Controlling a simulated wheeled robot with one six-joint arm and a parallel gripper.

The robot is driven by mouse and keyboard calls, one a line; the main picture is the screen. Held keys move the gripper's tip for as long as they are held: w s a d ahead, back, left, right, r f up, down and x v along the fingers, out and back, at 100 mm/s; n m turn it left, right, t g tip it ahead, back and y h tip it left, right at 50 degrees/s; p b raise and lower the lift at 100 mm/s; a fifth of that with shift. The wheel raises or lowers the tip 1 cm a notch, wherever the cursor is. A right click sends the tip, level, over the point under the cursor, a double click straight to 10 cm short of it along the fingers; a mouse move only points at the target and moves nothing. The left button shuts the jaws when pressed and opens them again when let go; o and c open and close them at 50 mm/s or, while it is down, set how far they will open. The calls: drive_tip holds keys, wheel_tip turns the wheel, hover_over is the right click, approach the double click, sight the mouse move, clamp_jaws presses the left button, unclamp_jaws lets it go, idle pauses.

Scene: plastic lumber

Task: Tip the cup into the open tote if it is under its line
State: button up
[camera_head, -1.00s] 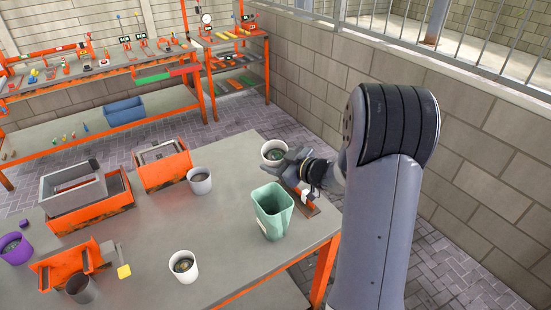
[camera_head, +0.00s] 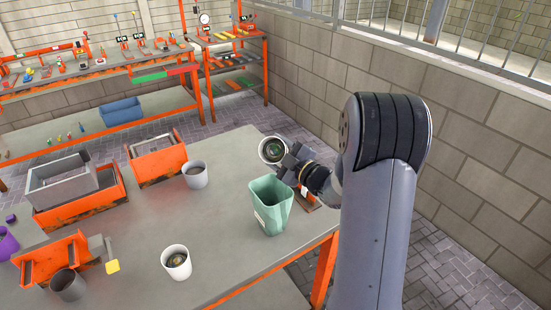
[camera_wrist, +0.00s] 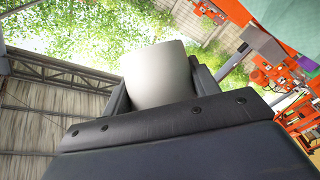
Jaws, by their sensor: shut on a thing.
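My gripper (camera_head: 286,160) is shut on a white cup (camera_head: 265,146), just behind and right of the green tote. The cup is tilted, its mouth turned toward the head camera, with dark contents inside. In the wrist view the cup (camera_wrist: 160,75) shows as a pale smooth wall between the two fingers; no line is visible on it. The open green tote (camera_head: 272,215) stands upright on the table near its right edge, with a white label on its side. The cup is above the tote's far side; whether anything has fallen into the tote cannot be seen.
A white cup (camera_head: 176,262) and a grey cup (camera_head: 195,175) stand on the table (camera_head: 215,225). Orange bins (camera_head: 158,162), a grey box (camera_head: 62,183), an orange holder (camera_head: 50,255) and a dark grey cup (camera_head: 68,285) are to the left. A block wall stands right.

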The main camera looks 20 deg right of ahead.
drive_tip(key=shift+f+n+t+y+b, duration=0.35)
drive_tip(key=shift+n+b, duration=0.45)
drive_tip(key=shift+b, duration=0.45)
drive_tip(key=shift+n+b, duration=0.3)
drive_tip(key=shift+b, duration=0.5)
drive_tip(key=n+y+b, duration=0.1)
drive_tip(key=b, duration=0.3)
drive_tip(key=n+y+b, duration=0.1)
drive_tip(key=n+b, duration=0.1)
drive_tip(key=b, duration=0.2)
drive_tip(key=n+t+y+b, duration=0.1)
drive_tip(key=n+b, duration=0.1)
drive_tip(key=b, duration=0.2)
drive_tip(key=shift+s+a+r, duration=0.15)
drive_tip(key=shift+s+a, duration=0.05)
drive_tip(key=shift+s, duration=0.15)
drive_tip(key=n+y+b, duration=0.1)
drive_tip(key=n+b, duration=0.1)
drive_tip(key=b, duration=0.1)
drive_tip(key=s+n+y+b, duration=0.1)
drive_tip(key=b, duration=0.3)
drive_tip(key=r+n+y+b, duration=0.1)
drive_tip(key=n+b, duration=0.1)
drive_tip(key=b, duration=0.1)
drive_tip(key=shift+s+a+n+g, duration=0.15)
drive_tip(key=shift+a+n+g, duration=0.15)
drive_tip(key=shift+a+g, duration=0.05)
drive_tip(key=shift+s+a+r+n+g+y+b, duration=0.1)
drive_tip(key=shift+r+n+g+y+b, duration=0.25)
drive_tip(key=shift+n+b, duration=0.5)
